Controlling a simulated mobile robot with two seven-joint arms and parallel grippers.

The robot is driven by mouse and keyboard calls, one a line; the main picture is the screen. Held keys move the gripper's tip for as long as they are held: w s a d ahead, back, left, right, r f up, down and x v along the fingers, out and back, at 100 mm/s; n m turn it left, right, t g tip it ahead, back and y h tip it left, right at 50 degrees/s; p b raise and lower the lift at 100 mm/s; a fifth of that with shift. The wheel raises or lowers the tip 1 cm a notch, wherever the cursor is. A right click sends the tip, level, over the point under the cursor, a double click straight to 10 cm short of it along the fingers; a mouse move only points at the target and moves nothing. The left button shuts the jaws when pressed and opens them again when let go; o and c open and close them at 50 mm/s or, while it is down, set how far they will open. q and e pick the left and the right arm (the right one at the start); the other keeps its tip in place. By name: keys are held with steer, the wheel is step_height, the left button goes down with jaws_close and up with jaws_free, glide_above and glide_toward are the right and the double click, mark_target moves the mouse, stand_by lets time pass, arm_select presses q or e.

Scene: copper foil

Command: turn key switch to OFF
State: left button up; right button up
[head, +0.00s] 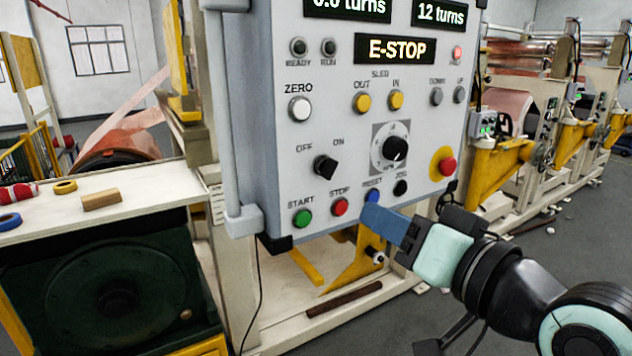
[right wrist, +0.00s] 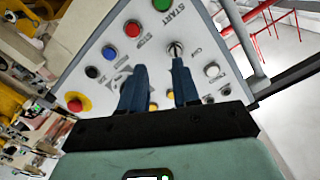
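The key switch (head: 325,168) is a black knob on the grey control panel (head: 262,130), between the OFF label at its upper left and the ON label at its upper right. I cannot tell for certain which label it points to. In the right wrist view the switch (right wrist: 175,49) shows just beyond the tip of the right-hand finger. My right gripper (head: 372,216) has blue fingers below the panel's RESET button, in front of its lower edge. In the wrist view the gripper (right wrist: 158,66) has its fingers apart with nothing between them. My left gripper is out of view.
Nearby are the green START (head: 302,218), red STOP (head: 340,207) and blue RESET (head: 372,195) buttons, a round dial (head: 395,149) and a red emergency button (head: 447,166). The display (head: 396,49) reads E-STOP. A pale bench (head: 150,197) stands at left.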

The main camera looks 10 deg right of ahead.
mark_target(334, 170)
step_height(334, 170, up, 3)
steer(key=s, duration=0.3)
steer(key=shift+t, duration=0.4)
steer(key=p+x, duration=0.1)
steer(key=x, duration=0.3)
steer(key=p+x, duration=0.1)
steer(key=x, duration=0.3)
steer(key=p+x, duration=0.1)
steer(key=x, duration=0.2)
steer(key=shift+w+d+r, duration=0.1)
steer(key=shift+w+r, duration=0.1)
steer(key=shift+w, duration=0.3)
steer(key=shift+p+x, duration=0.5)
steer(key=shift+x, duration=0.3)
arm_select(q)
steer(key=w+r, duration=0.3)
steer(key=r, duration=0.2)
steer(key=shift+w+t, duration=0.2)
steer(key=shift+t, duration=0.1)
arm_select(e)
steer(key=shift+f, duration=0.1)
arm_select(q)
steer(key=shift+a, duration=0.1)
arm_select(e)
steer(key=shift+s, duration=0.1)
jaws_close()
